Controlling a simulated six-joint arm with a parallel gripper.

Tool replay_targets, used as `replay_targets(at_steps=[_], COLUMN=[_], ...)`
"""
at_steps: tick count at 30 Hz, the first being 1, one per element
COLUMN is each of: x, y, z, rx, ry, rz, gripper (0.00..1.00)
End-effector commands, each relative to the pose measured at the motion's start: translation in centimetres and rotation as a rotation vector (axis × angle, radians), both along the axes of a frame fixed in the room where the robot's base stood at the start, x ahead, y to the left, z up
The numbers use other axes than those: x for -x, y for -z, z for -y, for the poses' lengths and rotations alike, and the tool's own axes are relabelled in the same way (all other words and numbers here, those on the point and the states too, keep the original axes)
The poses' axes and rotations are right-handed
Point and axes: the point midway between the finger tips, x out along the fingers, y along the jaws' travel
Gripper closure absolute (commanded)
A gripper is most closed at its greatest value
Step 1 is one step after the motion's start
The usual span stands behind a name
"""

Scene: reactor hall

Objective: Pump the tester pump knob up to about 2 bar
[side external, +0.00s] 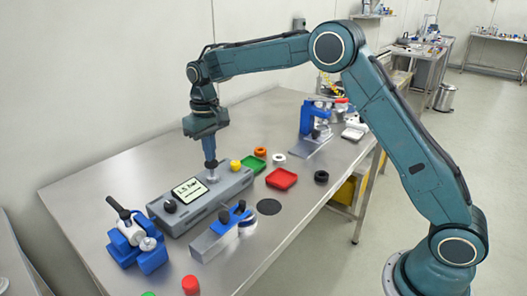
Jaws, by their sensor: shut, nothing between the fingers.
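The tester (207,207) is a long grey box on the steel table. Its pale display (187,189) shows small slanted text that looks like 1.5 bar. A black knob (171,206) stands on its left end. My gripper (211,166) points straight down over the tester, just right of the display, with its fingers shut and empty. The fingertips are at a grey part on the tester top that looks like the pump knob (212,177); whether they touch it is hard to tell. A yellow knob (235,165) is right of the gripper.
A blue clamp with a white cylinder (134,236) stands left of the tester. A blue and metal fixture (222,232) is in front. The table's back left is clear.

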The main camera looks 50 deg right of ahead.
Motion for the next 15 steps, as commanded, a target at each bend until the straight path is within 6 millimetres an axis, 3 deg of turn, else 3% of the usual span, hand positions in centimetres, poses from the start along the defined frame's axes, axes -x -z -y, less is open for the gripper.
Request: replay_targets(at_steps=[15], x=[0.01], y=[1.14], z=[0.00], rx=[0.000], ry=[0.000], rz=[-0.001], gripper=[1.00])
